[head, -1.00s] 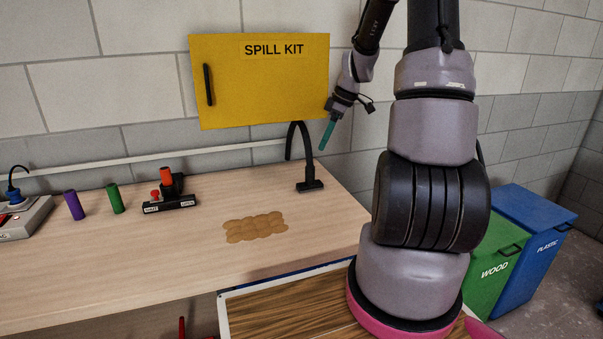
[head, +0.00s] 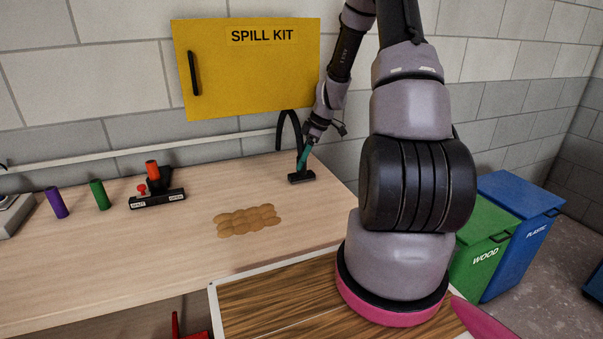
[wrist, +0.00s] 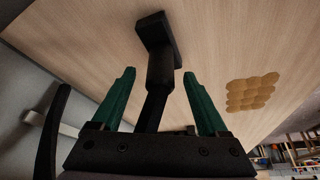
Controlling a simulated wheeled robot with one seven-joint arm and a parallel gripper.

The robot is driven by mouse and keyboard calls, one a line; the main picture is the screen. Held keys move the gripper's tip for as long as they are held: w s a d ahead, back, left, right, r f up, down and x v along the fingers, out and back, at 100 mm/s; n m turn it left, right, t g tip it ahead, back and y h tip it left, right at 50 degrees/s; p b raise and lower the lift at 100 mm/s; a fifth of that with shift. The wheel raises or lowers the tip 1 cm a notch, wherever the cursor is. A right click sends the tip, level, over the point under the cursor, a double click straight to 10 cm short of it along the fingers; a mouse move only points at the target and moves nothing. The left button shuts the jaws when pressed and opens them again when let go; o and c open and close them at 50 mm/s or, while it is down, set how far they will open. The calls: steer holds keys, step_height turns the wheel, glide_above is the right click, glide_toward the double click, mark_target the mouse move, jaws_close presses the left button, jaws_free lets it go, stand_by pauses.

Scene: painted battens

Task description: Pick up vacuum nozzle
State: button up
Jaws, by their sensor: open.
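The black vacuum nozzle (head: 301,177) stands on the bench near its back right, its wide foot on the wood and its hose arching up behind. In the wrist view the nozzle (wrist: 160,68) runs upright between my gripper's two green fingers. My gripper (head: 305,160) is at the nozzle's neck in the head view. In the wrist view my gripper (wrist: 156,82) is open, with a gap showing between each finger and the neck. The foot lies beyond the fingertips. In the head view the gripper partly hides the neck.
A brown patch of spill (head: 248,220) lies on the bench (head: 150,250) left of the nozzle. A yellow spill kit cabinet (head: 245,75) hangs on the wall close above. A black switch box (head: 158,200) and purple and green cylinders (head: 100,195) stand at left.

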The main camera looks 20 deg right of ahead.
steer(key=shift+w+a+f, duration=0.1)
steer(key=shift+f, duration=0.35)
jaws_close()
steer(key=shift+r, duration=0.15)
steer(key=shift+r, duration=0.3)
steer(key=r, duration=0.3)
steer(key=shift+d, duration=0.2)
steer(key=s+d, duration=0.4)
steer(key=d, duration=0.3)
steer(key=s+d, duration=0.4)
steer(key=d, duration=0.4)
steer(key=shift+s+d+f, duration=0.15)
steer(key=shift+d+f, duration=0.05)
steer(key=shift+d, duration=0.1)
